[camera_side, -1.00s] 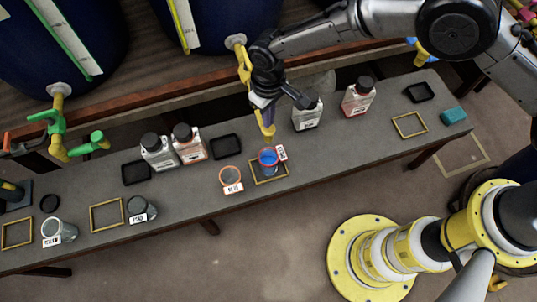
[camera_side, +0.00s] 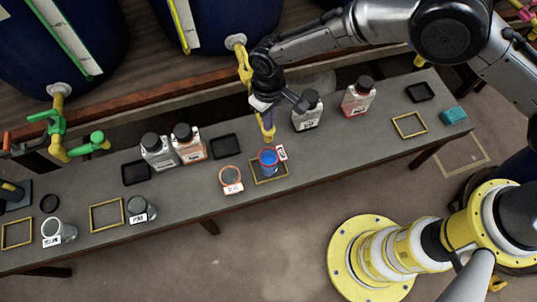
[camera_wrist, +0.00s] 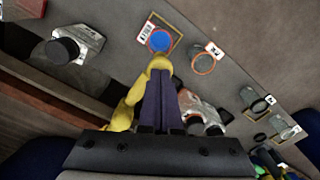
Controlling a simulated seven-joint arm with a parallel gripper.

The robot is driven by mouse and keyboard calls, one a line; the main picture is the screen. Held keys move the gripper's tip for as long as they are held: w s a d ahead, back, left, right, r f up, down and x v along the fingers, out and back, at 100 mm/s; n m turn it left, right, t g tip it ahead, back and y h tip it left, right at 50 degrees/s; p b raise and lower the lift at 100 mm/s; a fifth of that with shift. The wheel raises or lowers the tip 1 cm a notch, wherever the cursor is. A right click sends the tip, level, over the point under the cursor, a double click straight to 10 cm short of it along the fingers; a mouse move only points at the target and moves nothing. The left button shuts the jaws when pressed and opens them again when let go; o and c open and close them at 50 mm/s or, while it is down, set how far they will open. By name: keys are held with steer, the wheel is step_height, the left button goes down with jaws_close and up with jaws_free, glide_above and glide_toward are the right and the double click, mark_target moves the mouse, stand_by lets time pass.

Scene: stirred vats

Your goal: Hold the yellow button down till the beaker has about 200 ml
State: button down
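The yellow tap (camera_side: 244,66) sticks out from the dark blue vat, with its spout end (camera_side: 268,132) above the beaker. The beaker (camera_side: 269,165) holds blue liquid, has a white tag, and stands in a yellow square frame on the bench. Its blue top also shows in the wrist view (camera_wrist: 160,41); I cannot read its level. My gripper (camera_side: 262,104) is at the yellow tap. In the wrist view its two purple fingers (camera_wrist: 161,84) are side by side, closed together, with tips against or just over the yellow tap. The button itself is hidden or cannot be made out.
An orange-rimmed beaker (camera_side: 231,178) stands just left of the filled one. Capped bottles (camera_side: 187,144) and (camera_side: 308,112) stand behind on both sides, with a red-labelled bottle (camera_side: 357,97) farther right. A green tap (camera_side: 57,130) hangs at left. The bench front is mostly clear.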

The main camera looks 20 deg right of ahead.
steer(key=shift+f, duration=0.65)
stand_by(1.4)
step_height(320, 180, up, 8)
steer(key=shift+r, duration=0.1)
stand_by(0.3)
stand_by(0.9)
steer(key=shift+f, duration=2.8)
